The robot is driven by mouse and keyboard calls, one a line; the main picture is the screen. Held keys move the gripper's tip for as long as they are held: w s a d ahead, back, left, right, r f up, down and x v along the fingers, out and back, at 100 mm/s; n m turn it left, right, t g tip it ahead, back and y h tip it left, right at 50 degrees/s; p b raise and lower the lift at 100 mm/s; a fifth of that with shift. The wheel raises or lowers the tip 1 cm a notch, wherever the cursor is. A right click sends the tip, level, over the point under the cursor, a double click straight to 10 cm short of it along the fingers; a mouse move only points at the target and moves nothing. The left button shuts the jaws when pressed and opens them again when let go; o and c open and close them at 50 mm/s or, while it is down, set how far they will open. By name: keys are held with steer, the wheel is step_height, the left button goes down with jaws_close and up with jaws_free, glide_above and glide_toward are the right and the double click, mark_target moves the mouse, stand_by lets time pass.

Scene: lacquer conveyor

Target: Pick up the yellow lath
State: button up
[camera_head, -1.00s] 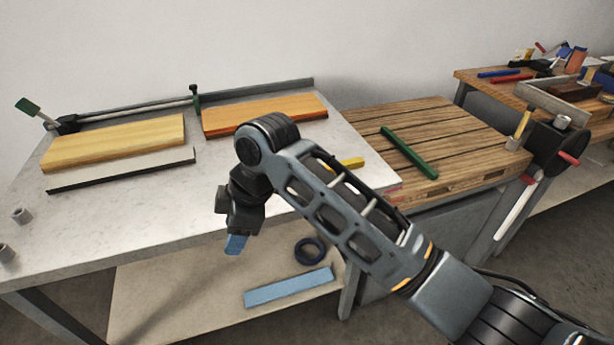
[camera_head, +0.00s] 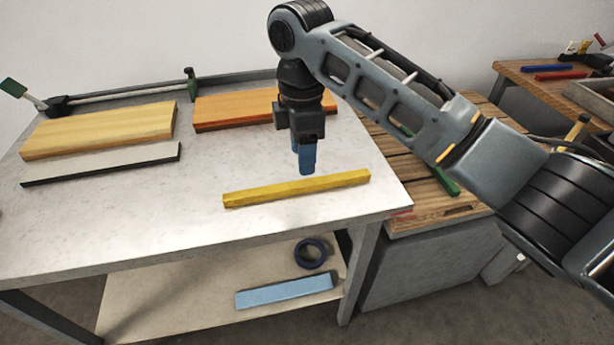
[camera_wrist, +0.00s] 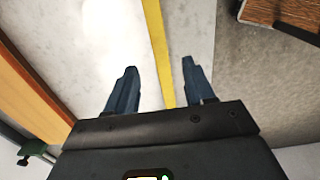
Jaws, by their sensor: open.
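The yellow lath (camera_head: 298,188) lies flat on the light grey tabletop near its front edge, slanting slightly up to the right in the head view. My gripper (camera_head: 305,170) points down with its blue fingers just behind and above the middle of the lath. In the wrist view the gripper (camera_wrist: 158,82) is open and empty, its two fingers apart. The yellow lath (camera_wrist: 157,45) runs from the top of that view down between the fingers, closer to the right one. Its lower end is hidden by the gripper body or ends near it; I cannot tell.
An orange board (camera_head: 235,108), a pale wooden board (camera_head: 98,130) and a grey strip (camera_head: 100,165) lie at the back and left of the table (camera_head: 150,220). A green lath (camera_head: 446,182) lies on the slatted bench at right. A blue bar (camera_head: 285,291) rests on the lower shelf.

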mark_target(299, 184)
steer(key=shift+s+a+f+p, duration=0.1)
steer(key=shift+a+f+p, duration=0.1)
steer(key=shift+f, duration=1.6)
steer(key=shift+s+a+f+p, duration=0.1)
steer(key=shift+a+f+p, duration=0.1)
steer(key=shift+f, duration=1.55)
steer(key=shift+c, duration=0.5)
jaws_close()
